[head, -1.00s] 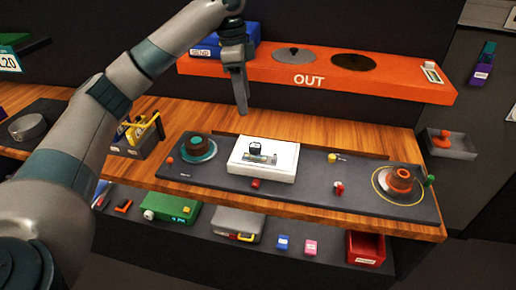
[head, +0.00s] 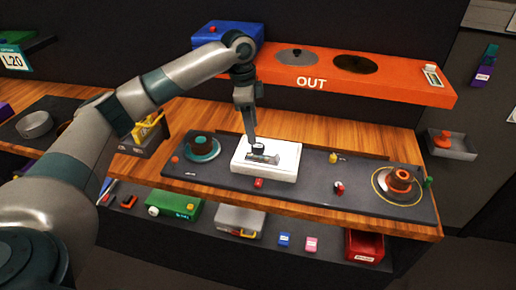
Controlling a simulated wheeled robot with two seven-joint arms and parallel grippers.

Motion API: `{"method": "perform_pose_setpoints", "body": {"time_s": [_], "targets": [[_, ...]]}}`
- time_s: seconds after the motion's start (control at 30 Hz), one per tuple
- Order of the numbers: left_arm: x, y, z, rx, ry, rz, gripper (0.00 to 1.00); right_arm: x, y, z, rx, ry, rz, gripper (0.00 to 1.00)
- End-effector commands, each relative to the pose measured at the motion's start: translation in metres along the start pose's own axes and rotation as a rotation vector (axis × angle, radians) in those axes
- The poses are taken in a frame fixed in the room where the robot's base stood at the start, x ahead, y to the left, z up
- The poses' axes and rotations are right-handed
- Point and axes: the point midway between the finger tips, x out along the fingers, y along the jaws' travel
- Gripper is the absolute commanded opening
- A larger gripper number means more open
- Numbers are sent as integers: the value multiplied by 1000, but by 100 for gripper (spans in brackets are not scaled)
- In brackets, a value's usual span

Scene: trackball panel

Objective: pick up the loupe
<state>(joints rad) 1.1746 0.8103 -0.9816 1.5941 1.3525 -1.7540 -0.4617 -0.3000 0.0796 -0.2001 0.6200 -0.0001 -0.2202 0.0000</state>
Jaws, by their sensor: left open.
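The loupe looks to be the small dark piece with a pale top (head: 258,147). It stands on a greyish strip on the white block (head: 283,170) in the middle of the dark panel. My left gripper (head: 251,138) points down over the back left part of the white block, its fingertips right at the loupe and partly in front of it. The jaws are open. I cannot tell whether they touch the loupe or stand around it. My right gripper is not in view.
The dark panel (head: 314,194) also carries a teal-rimmed knob (head: 201,146) at left and an orange trackball-like piece (head: 399,181) at right. An orange shelf (head: 320,80) marked OUT overhangs behind. A holder with yellow tools (head: 150,130) stands left, behind my arm.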

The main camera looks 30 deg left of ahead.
Motion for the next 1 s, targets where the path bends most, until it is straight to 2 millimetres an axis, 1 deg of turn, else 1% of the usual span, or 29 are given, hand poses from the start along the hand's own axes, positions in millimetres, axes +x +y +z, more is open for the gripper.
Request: {"method": "perform_pose_setpoints", "body": {"time_s": [0.03,0.1,0.23,0.33,0.67,0.87,1.0], "targets": [[6,1,0,0,-1,2,54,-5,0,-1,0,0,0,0],[15,1,0,0,-1,3,54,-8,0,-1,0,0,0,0],[25,0,0,0,0,0,54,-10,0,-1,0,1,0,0],[28,0,0,1,1,0,54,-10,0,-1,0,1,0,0],[29,0,-1,1,0,0,54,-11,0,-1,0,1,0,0],[42,4,-6,1,0,3,54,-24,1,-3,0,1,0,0],[58,7,-9,0,-1,3,54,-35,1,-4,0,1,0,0]]}}
